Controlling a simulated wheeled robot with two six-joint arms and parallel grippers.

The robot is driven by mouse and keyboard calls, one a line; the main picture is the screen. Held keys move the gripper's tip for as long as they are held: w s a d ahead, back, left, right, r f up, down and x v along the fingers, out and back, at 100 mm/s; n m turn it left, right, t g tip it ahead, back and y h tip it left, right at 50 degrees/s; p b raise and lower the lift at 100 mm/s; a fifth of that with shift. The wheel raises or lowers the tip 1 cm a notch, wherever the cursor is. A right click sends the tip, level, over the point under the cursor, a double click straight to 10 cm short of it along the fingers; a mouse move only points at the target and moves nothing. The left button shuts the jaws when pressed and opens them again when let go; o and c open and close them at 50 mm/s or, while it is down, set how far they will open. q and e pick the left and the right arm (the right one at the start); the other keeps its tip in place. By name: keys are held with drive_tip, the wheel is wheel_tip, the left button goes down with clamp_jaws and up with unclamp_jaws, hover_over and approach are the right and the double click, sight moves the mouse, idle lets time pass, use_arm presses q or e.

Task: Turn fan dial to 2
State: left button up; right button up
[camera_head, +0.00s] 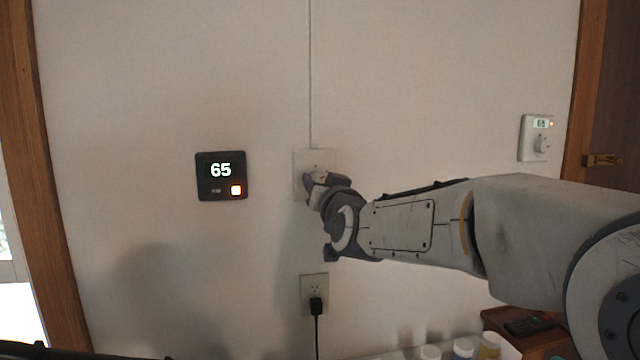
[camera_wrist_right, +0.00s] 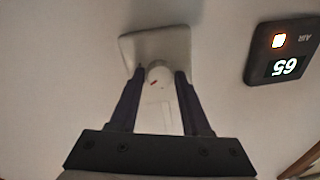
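A white wall plate (camera_head: 314,160) is in the middle of the wall in the head view, partly hidden by my right gripper (camera_head: 318,182). The wrist view shows the same plate (camera_wrist_right: 165,45) with a round white dial (camera_wrist_right: 158,74) that has a small red mark. My right gripper's two dark fingers (camera_wrist_right: 160,80) are on either side of this dial, with narrow gaps showing between fingers and dial. The dial's numbers are not readable. My left gripper is not in view.
A black thermostat (camera_head: 221,176) reading 65 is to the left. A second white control (camera_head: 537,138) with a small display and knob is at the right by the door frame. An outlet (camera_head: 314,292) with a black plug is below. Bottles and a remote (camera_head: 528,326) are low right.

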drive_tip(key=shift+o, duration=0.9)
drive_tip(key=b+v, duration=0.2)
drive_tip(key=v, duration=0.8)
drive_tip(key=shift+s, duration=0.2)
drive_tip(key=shift+f, duration=0.1)
